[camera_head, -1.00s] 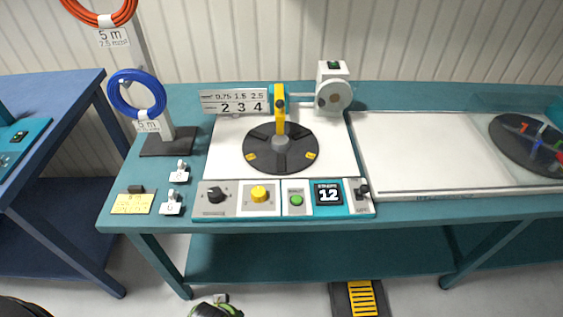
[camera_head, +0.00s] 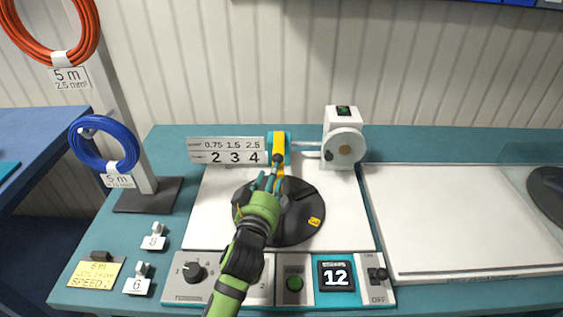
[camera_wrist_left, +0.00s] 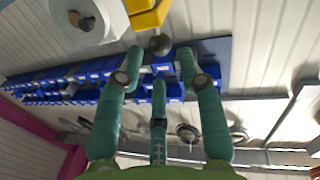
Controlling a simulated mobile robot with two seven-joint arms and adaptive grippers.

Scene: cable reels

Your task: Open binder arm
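The yellow binder arm (camera_head: 279,146) stands upright at the back of the black turntable (camera_head: 305,228). Its dark ball knob (camera_head: 278,158) shows just beyond my left fingertips. My left gripper (camera_head: 268,181) reaches over the turntable from the front and covers part of it. In the left wrist view, the binder arm (camera_wrist_left: 148,18) is at the top and its dark knob (camera_wrist_left: 159,45) lies between the tips of my spread fingers (camera_wrist_left: 160,65). The fingers look open; contact with the knob cannot be told. My right gripper is not in view.
A white motor unit (camera_head: 342,118) stands right of the binder arm, and a number sign (camera_head: 226,151) left of it. A control panel (camera_head: 216,291) runs along the front. A stand with a blue cable coil (camera_head: 76,146) is at the left. The white board (camera_head: 430,215) at right is clear.

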